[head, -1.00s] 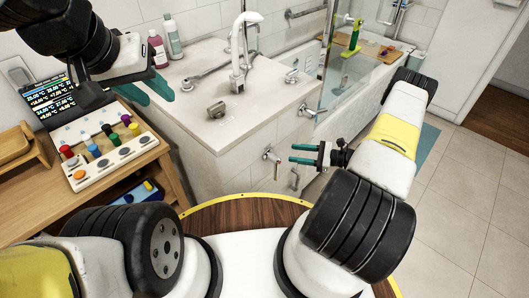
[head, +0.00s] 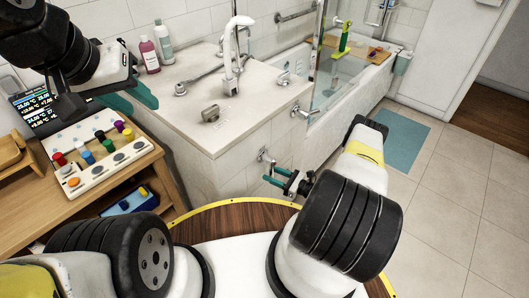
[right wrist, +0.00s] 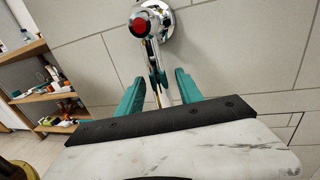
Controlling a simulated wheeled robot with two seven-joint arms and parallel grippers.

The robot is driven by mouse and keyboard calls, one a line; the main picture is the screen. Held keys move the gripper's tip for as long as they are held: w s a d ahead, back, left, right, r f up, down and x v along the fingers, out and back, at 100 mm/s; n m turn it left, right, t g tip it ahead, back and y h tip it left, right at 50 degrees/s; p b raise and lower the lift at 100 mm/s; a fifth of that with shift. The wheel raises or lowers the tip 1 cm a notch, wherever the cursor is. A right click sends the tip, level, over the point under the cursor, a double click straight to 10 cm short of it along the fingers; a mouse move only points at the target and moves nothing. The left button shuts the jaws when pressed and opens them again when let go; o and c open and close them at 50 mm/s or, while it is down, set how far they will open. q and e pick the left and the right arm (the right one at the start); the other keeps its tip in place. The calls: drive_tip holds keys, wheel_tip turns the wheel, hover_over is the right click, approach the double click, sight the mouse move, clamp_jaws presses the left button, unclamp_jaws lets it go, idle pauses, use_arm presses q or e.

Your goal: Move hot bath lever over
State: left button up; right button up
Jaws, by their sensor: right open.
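The hot bath lever is a chrome wall valve with a red cap (right wrist: 140,25), at the top of the right wrist view. Its lever arm (right wrist: 157,72) hangs down from it. In the head view the chrome valve (head: 265,155) is on the tiled side of the vanity. My right gripper (head: 272,175) is open, close to the valve and just below it. In the right wrist view its teal fingers (right wrist: 160,82) stand on either side of the lever; contact cannot be told. My left gripper (head: 140,97) is above the side table, partly hidden by its own arm.
A second chrome valve (head: 306,113) sticks out near the bathtub rim (head: 345,103). A wooden side table (head: 110,195) carries a panel of coloured knobs (head: 102,158) and a screen. Bottles (head: 150,57) stand on the counter (head: 252,95).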

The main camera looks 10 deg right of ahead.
drive_tip(key=shift+w+a, duration=0.2)
drive_tip(key=shift+c, duration=0.2)
clamp_jaws()
idle(1.2)
